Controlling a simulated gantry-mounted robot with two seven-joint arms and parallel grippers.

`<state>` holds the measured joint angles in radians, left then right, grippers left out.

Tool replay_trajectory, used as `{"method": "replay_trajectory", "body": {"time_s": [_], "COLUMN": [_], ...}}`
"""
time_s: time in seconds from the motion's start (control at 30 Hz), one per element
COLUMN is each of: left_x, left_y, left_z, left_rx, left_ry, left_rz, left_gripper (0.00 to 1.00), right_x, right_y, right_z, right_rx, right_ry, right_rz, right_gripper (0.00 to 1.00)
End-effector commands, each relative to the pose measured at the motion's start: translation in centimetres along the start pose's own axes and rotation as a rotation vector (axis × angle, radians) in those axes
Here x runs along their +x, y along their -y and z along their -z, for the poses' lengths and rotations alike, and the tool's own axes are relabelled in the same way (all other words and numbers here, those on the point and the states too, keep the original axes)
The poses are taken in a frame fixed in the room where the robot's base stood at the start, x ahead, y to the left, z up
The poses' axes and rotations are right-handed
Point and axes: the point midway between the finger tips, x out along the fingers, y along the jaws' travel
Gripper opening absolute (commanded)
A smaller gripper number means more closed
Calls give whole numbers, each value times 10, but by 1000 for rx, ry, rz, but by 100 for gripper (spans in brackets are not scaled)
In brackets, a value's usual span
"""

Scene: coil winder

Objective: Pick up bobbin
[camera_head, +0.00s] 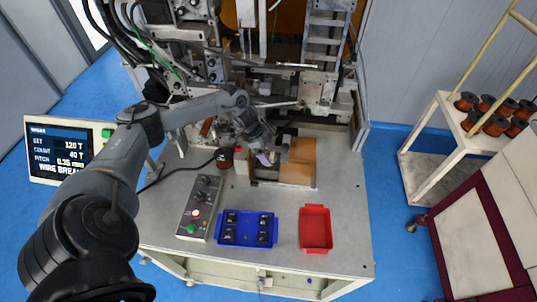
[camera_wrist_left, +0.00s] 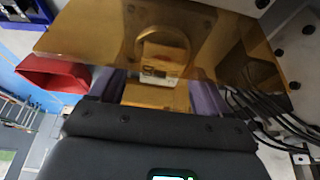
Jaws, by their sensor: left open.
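My left gripper (camera_head: 268,157) is at the front of the winding machine, beside the amber transparent cover (camera_head: 297,171). In the left wrist view its purple fingers (camera_wrist_left: 160,93) are spread apart. The amber cover (camera_wrist_left: 85,38) lies across the view in front of them, and a small pale block (camera_wrist_left: 164,60) shows through it between the fingers. I cannot tell whether this block is the bobbin. No contact with it is visible. In the head view the arm and cover hide that spot. My right gripper is in neither view.
A blue tray (camera_head: 247,240) holding several black parts and an empty red tray (camera_head: 316,230) stand at the table front. A control box (camera_head: 200,207) is left of them. A copper spool (camera_head: 224,158) stands near the gripper. A cart (camera_head: 447,127) with several spools is at right.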

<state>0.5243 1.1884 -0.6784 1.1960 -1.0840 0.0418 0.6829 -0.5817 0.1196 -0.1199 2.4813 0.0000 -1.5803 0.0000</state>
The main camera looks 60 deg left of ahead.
Motion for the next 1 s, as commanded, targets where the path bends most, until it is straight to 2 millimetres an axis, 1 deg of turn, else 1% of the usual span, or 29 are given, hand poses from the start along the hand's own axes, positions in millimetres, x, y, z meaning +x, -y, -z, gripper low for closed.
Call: {"method": "replay_trajectory", "body": {"time_s": [0.03, 0.13, 0.37, 0.4, 0.47, 0.73, 0.77, 1.0], "left_x": [5, 10, 12, 12, 12, 12, 12, 12], "left_y": [0, 0, 0, 0, 0, 0, 0, 0], "left_z": [1, 0, 0, 0, 0, 0, 0, 0], "left_rx": [-1, -1, 1, 1, 1, 0, 0, 0], "left_ry": [-1, 0, 1, 1, 1, 1, 1, 0], "left_rz": [-1, 1, 1, 1, 1, 1, 1, 1], "left_gripper": [77, 77, 77, 74, 64, 23, 22, 22], "right_x": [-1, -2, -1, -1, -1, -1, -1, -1], "right_y": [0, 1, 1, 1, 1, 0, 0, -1], "right_z": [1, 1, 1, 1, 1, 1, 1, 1], "right_rx": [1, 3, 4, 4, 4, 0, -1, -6], "right_ry": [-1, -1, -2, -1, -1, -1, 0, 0], "right_rz": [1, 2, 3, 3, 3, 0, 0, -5], "right_gripper": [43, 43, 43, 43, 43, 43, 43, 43]}}
